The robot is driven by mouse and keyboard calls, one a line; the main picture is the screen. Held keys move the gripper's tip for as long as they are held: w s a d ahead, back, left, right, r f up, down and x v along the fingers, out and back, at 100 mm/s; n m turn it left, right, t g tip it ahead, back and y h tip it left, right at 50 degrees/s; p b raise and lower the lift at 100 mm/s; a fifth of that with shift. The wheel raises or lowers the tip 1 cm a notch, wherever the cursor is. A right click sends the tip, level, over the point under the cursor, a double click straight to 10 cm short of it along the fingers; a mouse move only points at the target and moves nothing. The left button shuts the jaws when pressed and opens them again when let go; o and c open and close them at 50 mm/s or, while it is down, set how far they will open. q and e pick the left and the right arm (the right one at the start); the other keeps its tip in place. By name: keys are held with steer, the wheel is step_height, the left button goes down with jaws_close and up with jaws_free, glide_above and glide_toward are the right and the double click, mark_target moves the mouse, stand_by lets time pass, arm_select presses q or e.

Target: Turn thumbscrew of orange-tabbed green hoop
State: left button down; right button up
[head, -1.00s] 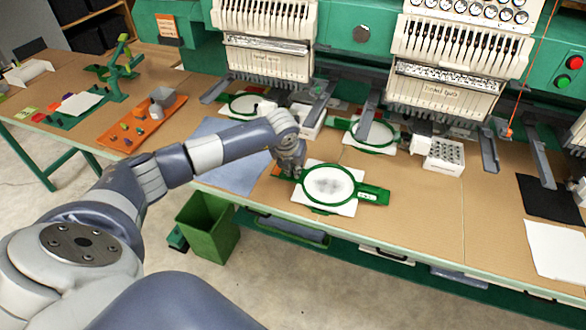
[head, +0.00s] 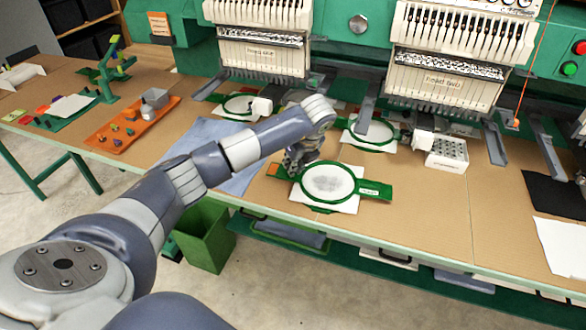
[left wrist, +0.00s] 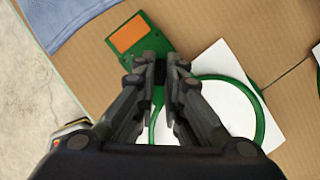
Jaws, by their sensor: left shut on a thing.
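My left gripper (head: 294,172) is at the hoop's left side, between tab and ring. In the left wrist view my left gripper (left wrist: 167,75) is shut on a small dark part, apparently the thumbscrew, which the fingers mostly hide. My right gripper is not in view.
A blue cloth (head: 212,150) lies left of the hoop. Another green hoop (head: 372,147) sits behind, under the embroidery machine (head: 440,85). A white box (head: 447,155) stands right of it. An orange tray (head: 128,128) is at the left. Table right of the hoop is bare.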

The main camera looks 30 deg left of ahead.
arm_select(q)
steer(key=shift+w+n, duration=0.1)
steer(key=shift+n, duration=0.5)
steer(key=shift+g+b, duration=0.3)
steer(key=c, duration=1.7)
jaws_free()
steer(key=v, duration=1.2)
